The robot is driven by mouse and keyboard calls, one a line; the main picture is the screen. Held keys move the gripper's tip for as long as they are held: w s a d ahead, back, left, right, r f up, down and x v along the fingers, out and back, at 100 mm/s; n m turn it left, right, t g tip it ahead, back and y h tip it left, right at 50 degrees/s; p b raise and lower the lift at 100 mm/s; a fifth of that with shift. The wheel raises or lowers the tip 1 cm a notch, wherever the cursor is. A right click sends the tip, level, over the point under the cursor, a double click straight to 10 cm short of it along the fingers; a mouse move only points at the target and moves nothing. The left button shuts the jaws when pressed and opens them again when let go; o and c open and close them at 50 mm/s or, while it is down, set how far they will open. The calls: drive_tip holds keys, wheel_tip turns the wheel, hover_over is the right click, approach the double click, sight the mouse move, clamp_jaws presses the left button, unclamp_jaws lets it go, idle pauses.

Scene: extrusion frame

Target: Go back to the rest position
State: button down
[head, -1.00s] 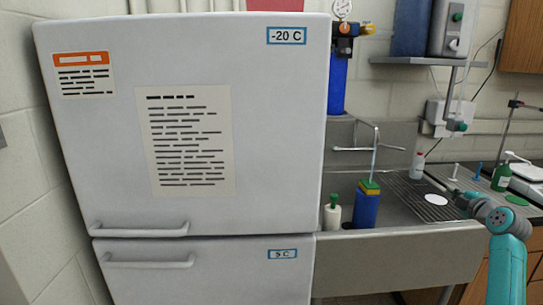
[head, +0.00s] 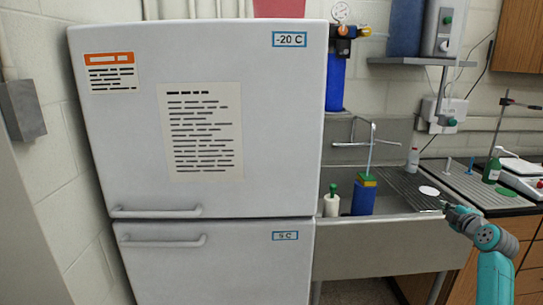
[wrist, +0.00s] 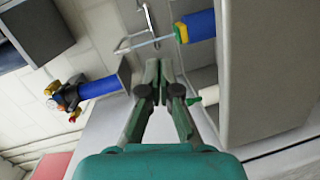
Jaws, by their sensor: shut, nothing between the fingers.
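My gripper (head: 447,208) is at the right of the head view, at the end of my teal arm, in front of the sink area. In the wrist view my gripper (wrist: 159,66) shows its two dark green fingers with the tips together. It is shut and holds nothing. No object is in contact with the fingertips as far as I can see.
A white fridge-freezer (head: 150,130) fills the left and middle, doors closed. Right of it is a steel sink (head: 385,248) with a blue bottle (head: 363,198) and a white bottle (head: 332,206). A grey wall box (head: 22,110) is at far left.

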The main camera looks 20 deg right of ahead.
drive_tip(key=a+f+m, duration=0.2)
drive_tip(key=a+f, duration=0.7)
drive_tip(key=f, duration=0.2)
drive_tip(key=s+a+f+m, duration=0.2)
drive_tip(key=s+a+f, duration=0.35)
drive_tip(key=a, duration=0.25)
drive_tip(key=s+a+f+m+y, duration=0.1)
drive_tip(key=s+a+f, duration=0.4)
drive_tip(key=a+f, duration=0.3)
drive_tip(key=s+a+f+m, duration=0.2)
drive_tip(key=s+a+f, duration=0.35)
drive_tip(key=a, duration=0.35)
drive_tip(key=s+a+m+y, duration=0.1)
drive_tip(key=s+a, duration=0.7)
drive_tip(key=s, duration=0.2)
drive_tip(key=s+a+m+y, duration=0.1)
drive_tip(key=s+a+m, duration=0.1)
drive_tip(key=s+a, duration=0.7)
drive_tip(key=s+a+r+y, duration=0.1)
drive_tip(key=s+a+r, duration=0.1)
drive_tip(key=s+r, duration=0.3)
drive_tip(key=s+a+r+m+y, duration=0.1)
drive_tip(key=s+a+r, duration=0.2)
drive_tip(key=s, duration=1)
wheel_tip(320, 180, up, 3)
drive_tip(key=shift+y, duration=0.4)
